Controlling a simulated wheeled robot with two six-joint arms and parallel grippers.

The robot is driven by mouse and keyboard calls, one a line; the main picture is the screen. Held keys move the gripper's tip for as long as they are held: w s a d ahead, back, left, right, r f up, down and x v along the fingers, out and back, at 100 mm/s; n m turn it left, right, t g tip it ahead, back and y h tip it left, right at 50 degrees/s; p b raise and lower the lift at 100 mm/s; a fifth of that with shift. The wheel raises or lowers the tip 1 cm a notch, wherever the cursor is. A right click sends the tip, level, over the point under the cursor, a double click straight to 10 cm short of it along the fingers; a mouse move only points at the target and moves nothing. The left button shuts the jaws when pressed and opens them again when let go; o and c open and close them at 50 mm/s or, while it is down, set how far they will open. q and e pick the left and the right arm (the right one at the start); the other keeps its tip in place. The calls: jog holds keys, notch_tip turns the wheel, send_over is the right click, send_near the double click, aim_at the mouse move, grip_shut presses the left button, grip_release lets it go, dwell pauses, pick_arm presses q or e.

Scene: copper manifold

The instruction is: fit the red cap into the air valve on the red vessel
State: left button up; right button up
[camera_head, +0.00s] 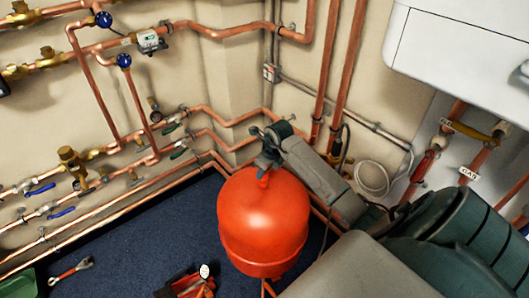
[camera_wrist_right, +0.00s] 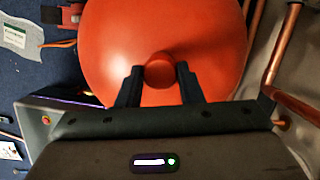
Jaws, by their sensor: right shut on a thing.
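The round red vessel (camera_head: 265,225) stands on the dark blue floor in the head view. It also fills the upper middle of the right wrist view (camera_wrist_right: 110,50). My right gripper (camera_head: 267,163) is over the top of the vessel. It is shut on the red cap (camera_wrist_right: 159,70), which sits between the two dark fingers in the right wrist view. A bit of red below the fingers in the head view looks like the cap (camera_head: 264,178). The air valve is hidden, and I cannot tell whether the cap touches it. My left gripper is not in view.
Copper pipes (camera_head: 215,125) run along the wall behind the vessel, with more upright pipes (camera_head: 327,65) close behind my right arm. A white boiler (camera_head: 455,55) hangs at the upper right. An adjustable wrench (camera_head: 72,269) and a red toolbox (camera_head: 190,286) are on the floor.

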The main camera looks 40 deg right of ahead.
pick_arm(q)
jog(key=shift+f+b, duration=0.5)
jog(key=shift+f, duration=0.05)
pick_arm(e)
jog(key=shift+f, duration=0.7)
jog(key=o, duration=1)
jog(key=shift+o, duration=0.2)
jog(key=shift+s+d+r, duration=0.1)
jog(key=shift+r, duration=0.6)
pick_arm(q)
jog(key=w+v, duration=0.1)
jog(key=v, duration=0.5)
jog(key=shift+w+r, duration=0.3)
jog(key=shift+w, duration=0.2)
pick_arm(e)
jog(key=v, duration=0.9)
jog(key=shift+r, duration=0.25)
